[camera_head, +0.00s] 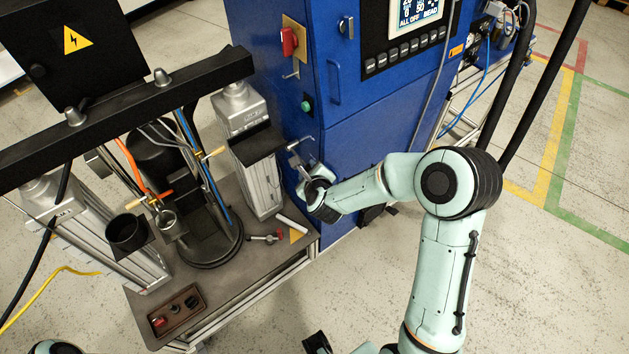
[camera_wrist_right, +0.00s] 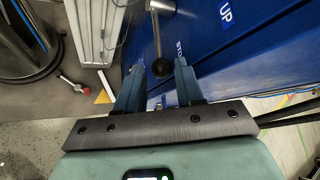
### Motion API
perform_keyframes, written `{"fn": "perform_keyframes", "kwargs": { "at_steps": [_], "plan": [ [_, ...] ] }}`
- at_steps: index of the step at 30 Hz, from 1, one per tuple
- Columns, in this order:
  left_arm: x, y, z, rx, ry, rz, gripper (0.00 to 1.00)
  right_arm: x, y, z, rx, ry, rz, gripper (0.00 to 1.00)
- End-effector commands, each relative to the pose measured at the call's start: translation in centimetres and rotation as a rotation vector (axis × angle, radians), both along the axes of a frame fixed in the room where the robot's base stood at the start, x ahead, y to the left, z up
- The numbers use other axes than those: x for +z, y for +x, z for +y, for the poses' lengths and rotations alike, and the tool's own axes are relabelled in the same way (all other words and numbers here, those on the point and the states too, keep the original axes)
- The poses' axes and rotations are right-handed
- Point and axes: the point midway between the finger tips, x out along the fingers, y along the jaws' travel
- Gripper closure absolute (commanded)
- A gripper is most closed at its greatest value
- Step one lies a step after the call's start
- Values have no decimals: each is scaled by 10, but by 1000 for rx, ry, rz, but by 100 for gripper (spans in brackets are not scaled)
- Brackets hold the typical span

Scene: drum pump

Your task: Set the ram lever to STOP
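The ram lever (camera_wrist_right: 157,35) is a metal rod with a black ball knob (camera_wrist_right: 161,68), coming from a silver hub on the blue cabinet's side. In the head view the lever (camera_head: 301,143) shows small, just above my right gripper (camera_head: 296,166). In the right wrist view my right gripper (camera_wrist_right: 158,72) is open, with the knob between its spread fingertips and a gap visible on both sides. A partly hidden white label beginning "STO" (camera_wrist_right: 180,48) is right of the knob. A white "UP" label (camera_wrist_right: 226,14) is farther right.
The blue cabinet (camera_head: 350,125) carries a red switch (camera_head: 289,41) and a green button (camera_head: 307,104). A black beam (camera_head: 120,118) crosses at left. Floor at lower right is clear.

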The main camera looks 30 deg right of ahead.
Motion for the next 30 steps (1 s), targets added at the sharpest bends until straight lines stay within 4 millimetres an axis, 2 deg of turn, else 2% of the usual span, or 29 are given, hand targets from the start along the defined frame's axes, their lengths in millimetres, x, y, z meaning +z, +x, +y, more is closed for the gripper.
{"fn": "perform_keyframes", "kwargs": {
  "at_steps": [6,13,19,30],
  "plan": [
    [-5,-2,0,0,0,2,49,28,-40,15,1,-3,-4,63],
    [-5,-2,0,0,0,2,49,49,-70,27,2,-1,-3,63],
    [-5,-2,0,0,0,2,49,55,-81,30,0,0,0,63],
    [-5,-2,0,0,0,2,49,55,-82,31,0,0,0,63]
  ]
}}
